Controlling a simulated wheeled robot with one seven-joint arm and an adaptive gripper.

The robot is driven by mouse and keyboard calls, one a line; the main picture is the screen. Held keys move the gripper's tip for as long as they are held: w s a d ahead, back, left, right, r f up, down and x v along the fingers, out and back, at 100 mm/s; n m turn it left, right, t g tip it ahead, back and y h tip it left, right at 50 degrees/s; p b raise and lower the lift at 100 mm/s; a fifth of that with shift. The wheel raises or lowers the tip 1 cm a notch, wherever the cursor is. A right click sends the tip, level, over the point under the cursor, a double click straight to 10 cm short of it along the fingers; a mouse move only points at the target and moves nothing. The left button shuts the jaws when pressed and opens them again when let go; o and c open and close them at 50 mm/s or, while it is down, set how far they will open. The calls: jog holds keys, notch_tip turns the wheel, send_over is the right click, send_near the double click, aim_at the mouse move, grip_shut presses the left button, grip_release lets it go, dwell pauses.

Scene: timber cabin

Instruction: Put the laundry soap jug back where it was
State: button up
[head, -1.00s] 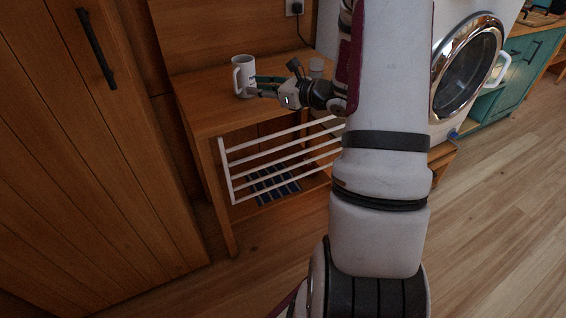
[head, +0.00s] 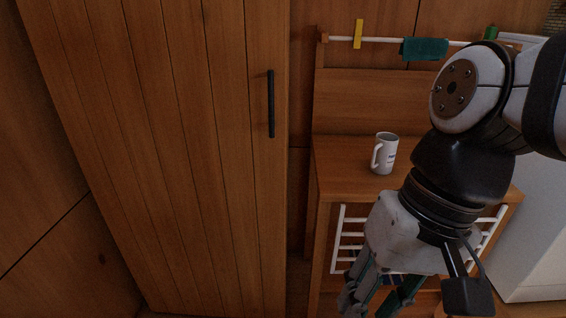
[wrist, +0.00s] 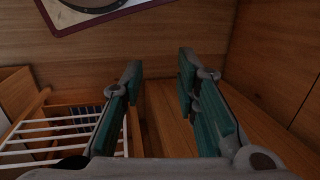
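I see no laundry soap jug in either view now. A white mug (head: 386,152) with dark lettering stands upright on the wooden side table (head: 338,180), its handle to the left. My gripper (head: 378,300) points down in front of the table, below the mug and apart from it. The wrist view shows its two teal-lined fingers (wrist: 160,95) spread, with nothing between them. The fingertips are partly cut off at the bottom of the head view.
A tall wooden cabinet door (head: 200,150) with a black handle (head: 271,103) stands left of the table. A white drying rack (wrist: 60,130) is on the table's front. A teal cloth (head: 424,48) and yellow peg (head: 358,33) are on the rail above. A white appliance (head: 535,240) stands right.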

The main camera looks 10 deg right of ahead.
jog(key=s+d+n+h, duration=0.1)
jog(key=s+d+h, duration=0.1)
jog(key=d+n+t, duration=0.1)
jog(key=d, duration=0.1)
jog(key=shift+s+n+h, duration=0.3)
jog(key=shift+s+h, duration=0.1)
notch_tip(320, 180, up, 20)
jog(key=t+p, duration=0.3)
jog(key=p, duration=1.4)
jog(key=shift+a+f+p, duration=0.15)
jog(key=shift+f+p, duration=0.1)
jog(key=shift+p, duration=0.15)
jog(key=shift+w, duration=0.1)
